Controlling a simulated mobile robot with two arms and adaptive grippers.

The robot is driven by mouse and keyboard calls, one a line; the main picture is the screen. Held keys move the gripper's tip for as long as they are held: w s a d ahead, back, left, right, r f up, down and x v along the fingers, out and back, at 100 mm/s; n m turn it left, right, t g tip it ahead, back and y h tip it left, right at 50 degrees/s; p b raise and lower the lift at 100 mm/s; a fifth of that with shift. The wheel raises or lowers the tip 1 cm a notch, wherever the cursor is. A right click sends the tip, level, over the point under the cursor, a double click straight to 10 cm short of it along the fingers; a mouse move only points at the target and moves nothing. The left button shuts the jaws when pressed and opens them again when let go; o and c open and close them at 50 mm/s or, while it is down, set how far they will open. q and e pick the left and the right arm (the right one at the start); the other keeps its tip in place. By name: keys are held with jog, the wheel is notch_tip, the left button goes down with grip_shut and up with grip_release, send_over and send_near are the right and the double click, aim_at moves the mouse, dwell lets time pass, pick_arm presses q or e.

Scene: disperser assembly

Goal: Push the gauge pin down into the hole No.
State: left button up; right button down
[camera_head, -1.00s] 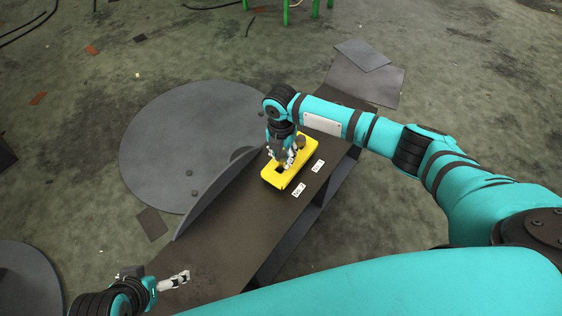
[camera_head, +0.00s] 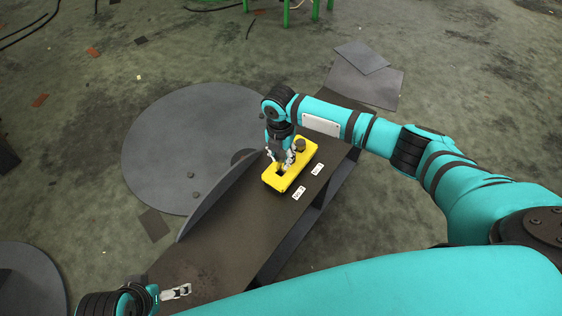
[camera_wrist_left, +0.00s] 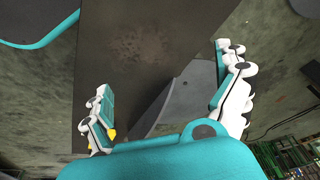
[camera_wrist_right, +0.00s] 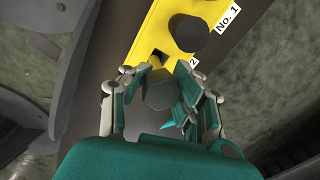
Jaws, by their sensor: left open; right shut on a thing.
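The yellow block (camera_head: 273,181) lies on the dark workbench and has a "No. 1" label (camera_head: 317,168) and a "No. 2" label (camera_head: 299,193) beside it. My right gripper (camera_head: 283,160) is over the middle of the block, shut on a grey gauge pin (camera_wrist_right: 159,94). A second dark, round-topped pin (camera_wrist_right: 188,33) stands at the "No. 1" end of the block. My left gripper (camera_wrist_left: 165,103) is open and empty over the near end of the bench.
A narrow dark bench (camera_head: 235,230) runs diagonally, with a curved plate (camera_head: 215,197) standing along its left side. A large grey disc (camera_head: 165,140) lies on the floor to the left. Flat sheets (camera_head: 362,75) lie beyond the bench. The bench's near part is bare.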

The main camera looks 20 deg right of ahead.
jog(key=shift+d+r, duration=0.3)
jog(key=shift+d, duration=0.2)
jog(key=shift+a+r+p, duration=0.25)
jog(key=shift+a+p, duration=0.15)
jog(key=shift+p, duration=0.15)
jog(key=shift+d+r, duration=0.1)
jog(key=shift+d, duration=0.1)
pick_arm(q)
jog(key=shift+x, duration=1.8)
pick_arm(e)
jog(key=shift+a, duration=0.4)
pick_arm(q)
jog(key=shift+d+f, duration=0.1)
pick_arm(e)
jog(key=shift+d, duration=0.2)
pick_arm(q)
jog(key=shift+f, duration=0.3)
